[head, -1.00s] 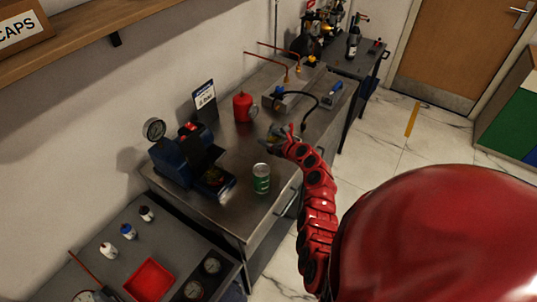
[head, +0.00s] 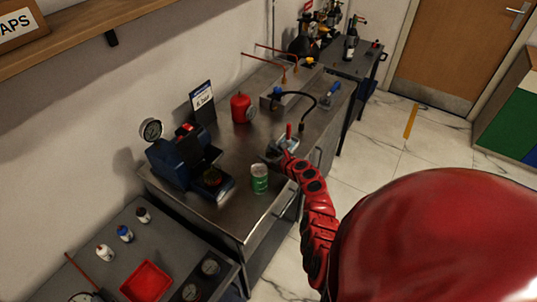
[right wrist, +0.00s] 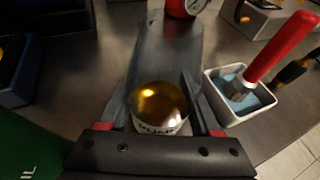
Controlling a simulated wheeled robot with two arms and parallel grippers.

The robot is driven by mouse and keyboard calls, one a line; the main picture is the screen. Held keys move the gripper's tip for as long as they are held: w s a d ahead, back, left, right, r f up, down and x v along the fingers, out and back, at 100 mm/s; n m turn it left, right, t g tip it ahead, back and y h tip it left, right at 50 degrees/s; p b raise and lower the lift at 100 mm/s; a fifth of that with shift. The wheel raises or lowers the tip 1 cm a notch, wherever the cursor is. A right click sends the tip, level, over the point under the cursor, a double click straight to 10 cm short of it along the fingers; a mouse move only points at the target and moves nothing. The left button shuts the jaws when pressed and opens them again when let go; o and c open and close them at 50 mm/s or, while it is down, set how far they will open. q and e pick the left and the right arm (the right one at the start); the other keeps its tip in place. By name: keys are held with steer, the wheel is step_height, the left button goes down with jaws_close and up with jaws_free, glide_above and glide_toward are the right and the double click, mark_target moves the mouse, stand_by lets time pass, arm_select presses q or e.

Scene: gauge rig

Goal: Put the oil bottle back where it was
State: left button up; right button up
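The oil bottle (right wrist: 160,104), with amber contents and a white label partly reading "PUMP", sits between the fingers of my right gripper (right wrist: 158,100) in the right wrist view. The fingers lie close along both its sides and appear shut on it. In the head view my right gripper (head: 275,152) is over the steel bench (head: 232,213), behind the green can; the bottle is too small and dark to make out there. I cannot tell whether its base touches the bench. My left gripper is not in view.
A white tray with a red-handled brush (right wrist: 238,98) stands close right of the gripper. The green can (head: 260,178) stands in front. A red canister (head: 241,107), a sign (head: 203,101) and a blue gauge device (head: 180,158) stand behind and left. The bench's front edge is near.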

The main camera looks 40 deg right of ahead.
steer(key=o, duration=0.4)
